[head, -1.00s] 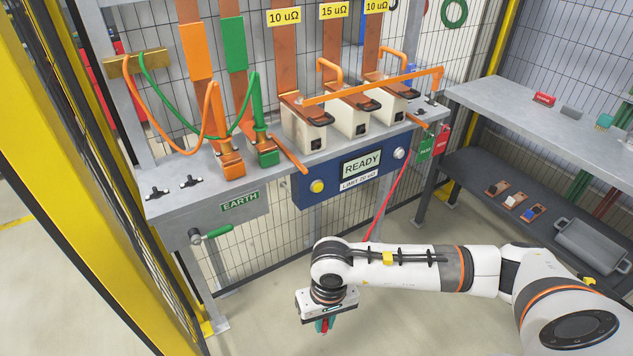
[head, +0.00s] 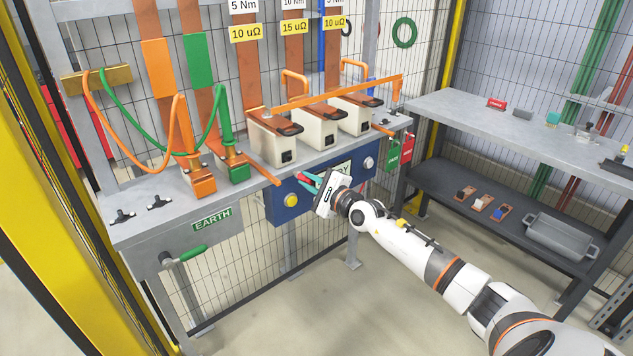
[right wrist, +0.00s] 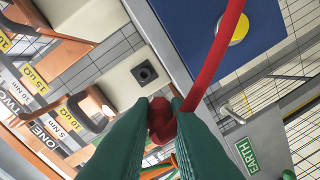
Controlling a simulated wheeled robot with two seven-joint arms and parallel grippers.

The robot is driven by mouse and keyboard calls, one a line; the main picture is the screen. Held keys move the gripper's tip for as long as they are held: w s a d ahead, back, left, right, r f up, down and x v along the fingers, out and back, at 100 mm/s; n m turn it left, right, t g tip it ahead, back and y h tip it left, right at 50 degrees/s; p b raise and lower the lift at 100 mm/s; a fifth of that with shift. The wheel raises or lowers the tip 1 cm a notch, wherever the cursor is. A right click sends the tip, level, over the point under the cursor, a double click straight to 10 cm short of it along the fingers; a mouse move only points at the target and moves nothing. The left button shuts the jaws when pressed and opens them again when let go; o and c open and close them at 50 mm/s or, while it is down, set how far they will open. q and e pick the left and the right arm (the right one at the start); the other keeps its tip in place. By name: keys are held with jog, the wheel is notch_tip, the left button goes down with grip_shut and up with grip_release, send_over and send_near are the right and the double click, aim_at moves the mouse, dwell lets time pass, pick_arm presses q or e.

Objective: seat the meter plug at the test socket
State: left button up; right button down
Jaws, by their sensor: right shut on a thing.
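My right gripper (head: 311,182) is in front of the blue panel, below the cream blocks. In the right wrist view its green fingers (right wrist: 161,125) are shut on the red meter plug (right wrist: 161,112), whose red lead (right wrist: 216,65) runs to the upper right. A black square socket (right wrist: 145,72) on a cream block shows just beyond the plug, apart from it in the picture. In the head view the cream blocks carry such sockets: left (head: 287,156), middle (head: 327,143) and right (head: 361,128). I cannot tell which is the test socket. My left gripper is out of view.
The blue panel (head: 283,183) has a yellow button (head: 291,201), and my gripper partly hides its display. An orange bar (head: 340,92) spans above the blocks. Orange (head: 199,180) and green (head: 234,168) earth clamps stand left. A grey shelf (head: 470,115) stands right.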

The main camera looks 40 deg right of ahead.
jog(key=shift+d+r+m+t+h, duration=0.15)
jog(key=shift+d+h, duration=0.15)
jog(key=shift+d, duration=0.25)
jog(key=shift+d+r+m+t+h, duration=0.15)
jog(key=shift+d+h, duration=0.15)
jog(key=shift+d, duration=0.25)
jog(key=shift+m, duration=0.3)
jog(key=w+b, duration=0.1)
jog(key=w, duration=0.1)
jog(key=w+b, duration=0.2)
jog(key=shift+w+a, duration=0.2)
jog(key=shift+w, duration=0.2)
dwell(0.8)
jog(key=shift+w+b, duration=0.2)
jog(key=shift+b, duration=0.1)
